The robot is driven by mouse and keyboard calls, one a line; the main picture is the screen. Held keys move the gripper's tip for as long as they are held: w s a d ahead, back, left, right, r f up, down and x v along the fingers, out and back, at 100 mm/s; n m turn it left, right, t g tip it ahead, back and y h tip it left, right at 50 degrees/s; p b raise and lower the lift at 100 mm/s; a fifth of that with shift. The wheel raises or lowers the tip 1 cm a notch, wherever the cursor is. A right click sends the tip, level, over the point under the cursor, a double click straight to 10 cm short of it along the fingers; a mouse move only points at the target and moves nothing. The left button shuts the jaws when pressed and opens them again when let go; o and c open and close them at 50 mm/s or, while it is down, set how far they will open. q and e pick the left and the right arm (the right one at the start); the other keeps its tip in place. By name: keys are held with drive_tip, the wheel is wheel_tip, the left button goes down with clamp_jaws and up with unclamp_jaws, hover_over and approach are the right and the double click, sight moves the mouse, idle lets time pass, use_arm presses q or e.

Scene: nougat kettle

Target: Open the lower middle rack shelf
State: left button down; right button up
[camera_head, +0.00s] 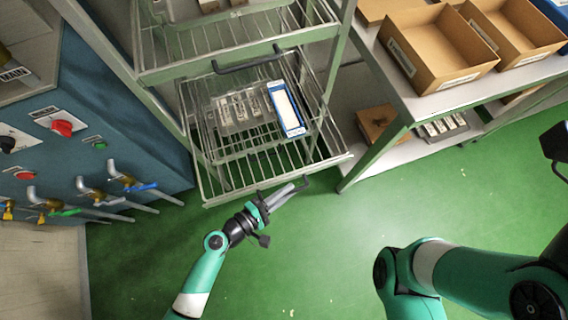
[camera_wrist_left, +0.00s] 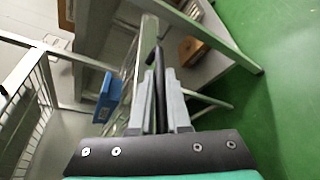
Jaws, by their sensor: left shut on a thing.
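The lower middle rack shelf is a wire shelf (camera_head: 225,190) that sticks out of the green rack frame towards me. It carries a clear tray of small pale items (camera_head: 238,108) and a blue-and-white box (camera_head: 285,108). Its dark handle (camera_head: 307,182) is at its front edge, and it also shows in the left wrist view (camera_wrist_left: 159,62). My left gripper (camera_head: 290,190) is shut on this handle, with the bar between its fingers (camera_wrist_left: 160,95). My right arm is at the lower right; a black part at the right edge (camera_head: 556,145) may be its gripper, but its jaws are unclear.
Another wire shelf (camera_head: 180,65) with its own dark handle (camera_head: 248,60) is above. A blue control panel (camera_head: 130,110) with taps stands left. A side table (camera_head: 440,98) with open cardboard boxes (camera_head: 440,50) stands right. The green floor (camera_head: 310,250) in front is clear.

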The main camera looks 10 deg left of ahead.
use_arm(q)
drive_tip(key=shift+s+d, duration=0.4)
drive_tip(key=shift+s, duration=0.25)
use_arm(e)
drive_tip(key=shift+s+d+r, duration=0.1)
drive_tip(key=shift+s+d, duration=0.1)
drive_tip(key=shift+s, duration=0.1)
use_arm(q)
drive_tip(key=c, duration=0.9)
unclamp_jaws()
drive_tip(key=shift+a, duration=0.1)
drive_tip(key=p+v, duration=0.4)
drive_tip(key=v, duration=0.7)
drive_tip(key=shift+s+a+r, duration=0.1)
drive_tip(key=shift+s+r, duration=0.05)
drive_tip(key=shift+s, duration=0.1)
use_arm(e)
wheel_tip(320, 180, up, 4)
drive_tip(key=shift+r, duration=0.1)
